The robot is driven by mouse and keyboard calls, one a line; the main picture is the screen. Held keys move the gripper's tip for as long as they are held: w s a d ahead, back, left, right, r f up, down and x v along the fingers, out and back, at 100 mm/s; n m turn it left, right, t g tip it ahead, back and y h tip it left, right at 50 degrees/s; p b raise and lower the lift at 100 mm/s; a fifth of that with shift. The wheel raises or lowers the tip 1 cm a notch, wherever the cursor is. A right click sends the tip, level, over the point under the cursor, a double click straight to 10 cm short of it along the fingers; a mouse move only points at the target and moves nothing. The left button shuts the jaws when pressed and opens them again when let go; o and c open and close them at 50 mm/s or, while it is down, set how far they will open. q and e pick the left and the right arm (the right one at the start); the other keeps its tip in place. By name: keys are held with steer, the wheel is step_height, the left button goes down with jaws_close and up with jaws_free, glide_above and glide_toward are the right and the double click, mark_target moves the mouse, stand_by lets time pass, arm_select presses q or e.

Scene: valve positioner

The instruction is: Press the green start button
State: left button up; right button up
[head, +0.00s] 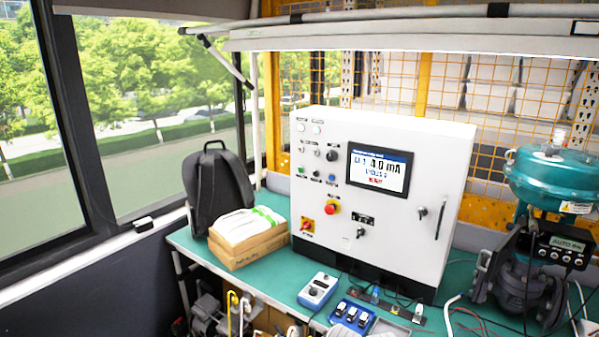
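The white control cabinet (400,250) stands on the green bench, its front facing me at an angle. On its left half are several small buttons and lamps. A pale round fitting with a faint green tint (317,129) is near the top. A lower row holds small dark and blue buttons (332,178). The screen (379,170) is lit and reads about 4.0 mA. Neither of my grippers is in view.
A cardboard box (262,249) with white packs and a black backpack (218,180) stand left of the cabinet. A blue handheld device (317,290) and a blue tray (353,317) lie in front. A teal valve actuator (553,180) is at the right, with loose cables nearby.

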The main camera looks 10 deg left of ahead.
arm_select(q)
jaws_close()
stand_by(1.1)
